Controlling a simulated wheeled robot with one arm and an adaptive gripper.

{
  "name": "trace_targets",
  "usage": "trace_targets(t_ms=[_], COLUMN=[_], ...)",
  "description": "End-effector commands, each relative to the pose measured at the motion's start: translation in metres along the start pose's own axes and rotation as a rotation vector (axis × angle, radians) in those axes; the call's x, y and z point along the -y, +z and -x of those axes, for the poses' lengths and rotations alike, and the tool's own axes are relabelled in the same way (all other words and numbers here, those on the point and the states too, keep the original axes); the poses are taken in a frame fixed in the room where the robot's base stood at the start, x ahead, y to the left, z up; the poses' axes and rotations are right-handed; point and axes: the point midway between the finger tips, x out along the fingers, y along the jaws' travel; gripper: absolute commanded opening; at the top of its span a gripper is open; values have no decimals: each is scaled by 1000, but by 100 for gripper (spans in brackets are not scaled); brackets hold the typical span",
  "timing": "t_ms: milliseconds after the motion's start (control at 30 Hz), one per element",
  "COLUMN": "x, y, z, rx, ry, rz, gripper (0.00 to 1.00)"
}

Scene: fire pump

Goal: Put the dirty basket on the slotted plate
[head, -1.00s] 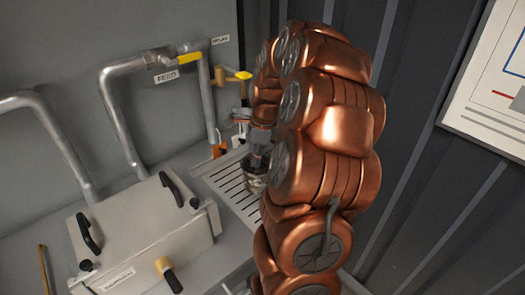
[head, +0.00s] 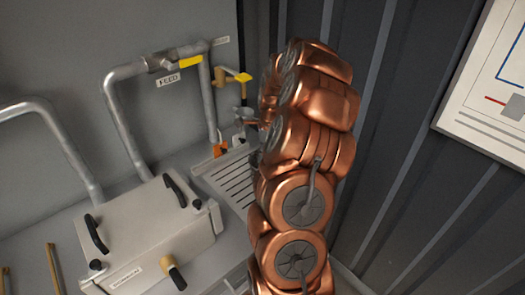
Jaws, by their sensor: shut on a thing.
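The slotted plate (head: 222,181) is a pale, flat grille with dark parallel slots on the bench, right of the grey box. My copper-coloured arm (head: 305,150) covers its right side. Whether the basket touches the plate is hidden.
A grey lidded box (head: 150,238) with black handles stands left of the plate. Grey pipes (head: 120,115) with a yellow-handled valve run along the back wall. An orange item (head: 220,149) is behind the plate. A dark ribbed wall (head: 400,180) with a framed chart is at right.

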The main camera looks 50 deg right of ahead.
Motion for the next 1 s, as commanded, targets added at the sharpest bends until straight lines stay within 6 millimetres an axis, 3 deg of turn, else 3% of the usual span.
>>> trace_targets(t_ms=[333, 367, 600, 1000], x=[0, 0, 0, 0], y=[0, 0, 0, 0], z=[-4, -4, -3, 2], rx=[0, 0, 0, 0], ry=[-2, -2, -2, -2], rz=[0, 0, 1, 1], gripper=[0, 26, 51, 51])
